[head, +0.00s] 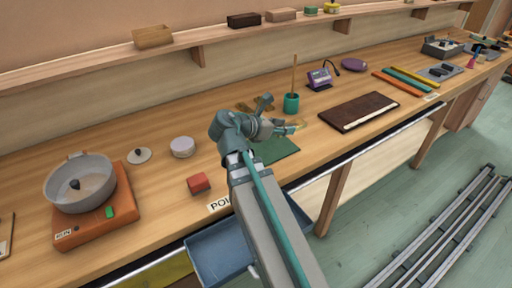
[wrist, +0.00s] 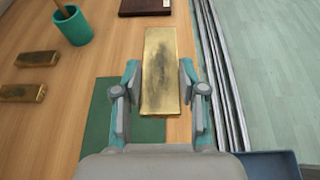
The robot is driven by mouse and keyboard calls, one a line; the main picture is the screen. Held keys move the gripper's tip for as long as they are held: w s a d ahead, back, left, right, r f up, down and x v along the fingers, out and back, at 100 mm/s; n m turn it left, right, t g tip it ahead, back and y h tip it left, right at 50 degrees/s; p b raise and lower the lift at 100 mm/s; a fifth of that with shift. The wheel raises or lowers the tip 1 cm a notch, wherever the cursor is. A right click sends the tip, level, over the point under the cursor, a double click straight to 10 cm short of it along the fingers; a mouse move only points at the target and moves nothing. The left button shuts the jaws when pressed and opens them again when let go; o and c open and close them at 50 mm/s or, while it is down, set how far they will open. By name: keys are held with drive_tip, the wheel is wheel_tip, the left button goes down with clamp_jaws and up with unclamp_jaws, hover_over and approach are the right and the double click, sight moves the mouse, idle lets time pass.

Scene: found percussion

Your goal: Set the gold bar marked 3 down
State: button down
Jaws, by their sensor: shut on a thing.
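My gripper (head: 292,128) is shut on a gold bar (wrist: 160,50), with one finger on each long side, as the wrist view (wrist: 159,70) shows. The bar has a dark smudged top face; I cannot read a number on it. It points away from my palm, near the green mat (wrist: 95,125). The mat also shows in the head view (head: 278,151), partly behind my arm. I cannot tell how high the bar is above the table. Two other gold bars (wrist: 36,58) (wrist: 22,92) lie on the wood to the left in the wrist view.
A teal cup (head: 291,104) with a stick stands behind my gripper. A dark brown board (head: 357,111) lies to the right. A red block (head: 199,183) and a blue bin (head: 218,250) are nearer, left of my arm. The table's front edge runs close by on the right in the wrist view.

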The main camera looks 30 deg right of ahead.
drive_tip(key=w+a+f, duration=0.2)
drive_tip(key=w+a, duration=0.1)
hover_over(255, 152)
drive_tip(key=d, duration=0.1)
drive_tip(key=f, duration=0.2)
drive_tip(key=s+f, duration=0.1)
drive_tip(key=f, duration=0.1)
drive_tip(key=shift+w+a+f, duration=0.4)
drive_tip(key=shift+w+f, duration=0.1)
drive_tip(key=shift+f, duration=0.3)
drive_tip(key=shift+f+p, duration=0.4)
drive_tip(key=shift+f, duration=1.2)
drive_tip(key=c, duration=0.7)
unclamp_jaws()
drive_tip(key=shift+f, duration=0.15)
drive_tip(key=shift+o, duration=0.2)
